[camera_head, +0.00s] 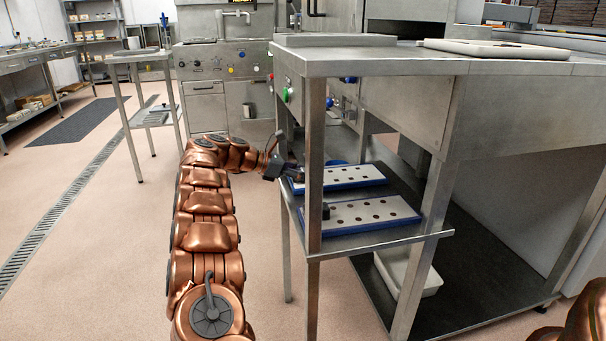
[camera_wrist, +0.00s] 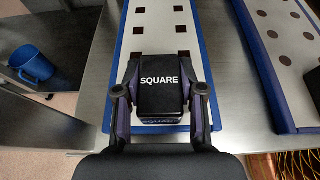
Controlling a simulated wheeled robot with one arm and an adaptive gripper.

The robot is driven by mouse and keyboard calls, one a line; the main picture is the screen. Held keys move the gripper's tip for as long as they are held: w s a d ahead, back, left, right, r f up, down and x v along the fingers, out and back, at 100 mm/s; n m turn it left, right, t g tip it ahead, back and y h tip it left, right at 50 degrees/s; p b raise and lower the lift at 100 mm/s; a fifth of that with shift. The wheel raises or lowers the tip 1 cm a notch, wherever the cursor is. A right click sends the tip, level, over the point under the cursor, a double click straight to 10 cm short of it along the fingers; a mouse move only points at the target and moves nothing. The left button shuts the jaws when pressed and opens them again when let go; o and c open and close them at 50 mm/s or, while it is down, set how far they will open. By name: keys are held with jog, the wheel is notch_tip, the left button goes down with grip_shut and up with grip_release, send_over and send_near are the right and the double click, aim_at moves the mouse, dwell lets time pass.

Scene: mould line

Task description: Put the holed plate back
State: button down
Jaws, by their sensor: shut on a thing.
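A white holed plate with a blue edge and dark square-looking holes (camera_wrist: 145,40) runs away from my gripper in the wrist view. A black block marked SQUARE (camera_wrist: 160,82) sits at its near end. My gripper (camera_wrist: 161,92) is shut on this block, one finger on each side. In the head view the same plate (camera_head: 348,183) lies at the back of the lower shelf (camera_head: 385,238), with my gripper (camera_head: 290,171) at its left end. It looks level on the shelf; any small gap beneath is hidden.
A second blue-edged holed plate (camera_head: 345,226) lies in front, a narrow gap away; it shows at right in the wrist view (camera_wrist: 285,65). A blue mug (camera_wrist: 36,66) is at left. A table leg (camera_head: 314,150) stands close by my gripper. A white bin (camera_head: 425,285) is below.

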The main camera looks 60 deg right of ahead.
jog(key=shift+f, duration=0.1)
jog(key=c, duration=0.6)
grip_release()
jog(key=shift+v, duration=6)
